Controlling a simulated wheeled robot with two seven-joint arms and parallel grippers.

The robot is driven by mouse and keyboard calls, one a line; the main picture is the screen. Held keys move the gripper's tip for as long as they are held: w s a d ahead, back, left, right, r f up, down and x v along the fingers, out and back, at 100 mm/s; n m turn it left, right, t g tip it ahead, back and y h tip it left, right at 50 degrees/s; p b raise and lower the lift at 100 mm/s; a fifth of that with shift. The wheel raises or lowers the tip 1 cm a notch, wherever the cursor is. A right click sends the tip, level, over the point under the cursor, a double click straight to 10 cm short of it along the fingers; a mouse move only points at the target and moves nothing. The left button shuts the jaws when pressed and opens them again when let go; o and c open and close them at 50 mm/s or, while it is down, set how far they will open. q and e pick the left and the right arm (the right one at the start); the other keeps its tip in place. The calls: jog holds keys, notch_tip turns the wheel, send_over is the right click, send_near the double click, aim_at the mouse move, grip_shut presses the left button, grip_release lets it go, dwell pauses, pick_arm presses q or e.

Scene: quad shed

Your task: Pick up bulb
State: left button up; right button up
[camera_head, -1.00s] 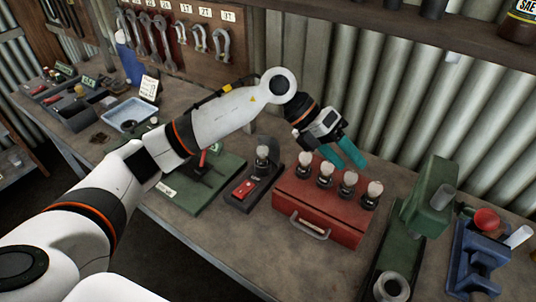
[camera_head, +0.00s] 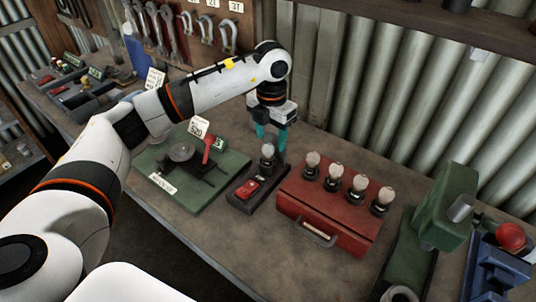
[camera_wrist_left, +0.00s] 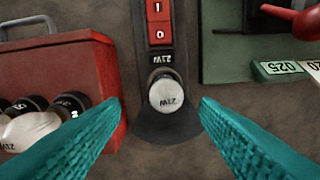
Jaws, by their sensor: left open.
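A bulb (camera_head: 267,151) stands upright in the black tester base (camera_head: 246,200), which has a red switch. My left gripper (camera_head: 271,136) is open, pointing down above and just behind that bulb in the head view. It also shows in the wrist view (camera_wrist_left: 160,110) as two teal fingers. Several more bulbs (camera_head: 335,174) stand in a row on the red box (camera_head: 318,218), right of the tester. My right gripper is out of view.
A green board (camera_head: 222,180) with a red-handled device is left of the tester. A green machine (camera_head: 445,207) and a blue vise (camera_head: 492,270) stand at the right. A corrugated wall and tool board rise behind the bench.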

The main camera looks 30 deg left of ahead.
aim_at(268, 144)
pick_arm(q)
jog(key=f, duration=0.1)
jog(key=f+p, duration=0.1)
jog(key=f, duration=0.1)
jog(key=shift+s+a+f+p, duration=0.1)
jog(key=shift+a+f+p, duration=0.2)
jog(key=shift+p, duration=0.1)
jog(key=shift+f, duration=0.65)
jog(key=c, duration=1.1)
